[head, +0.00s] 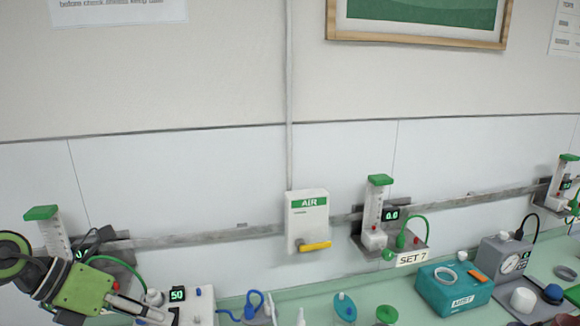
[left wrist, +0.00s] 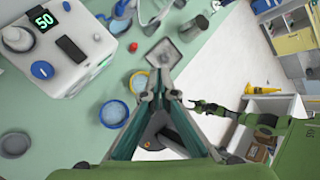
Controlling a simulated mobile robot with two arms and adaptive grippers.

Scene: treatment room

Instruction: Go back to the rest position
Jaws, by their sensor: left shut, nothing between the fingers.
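In the head view my left gripper (head: 150,312) is low at the left, in front of the bench beside the white device with the green 50 display (head: 200,300). In the left wrist view its fingertips (left wrist: 160,92) meet, with nothing held, above the bench's front edge. A green arm link, likely of my right arm (left wrist: 235,114), shows at the right of that view. Its finger state is too small to tell.
The green bench (head: 350,296) runs along the wall. A white AIR box with a yellow lever (head: 308,222) and flowmeters (head: 375,215) are on the wall rail. A teal box (head: 453,285) and a gauge unit (head: 502,262) stand right.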

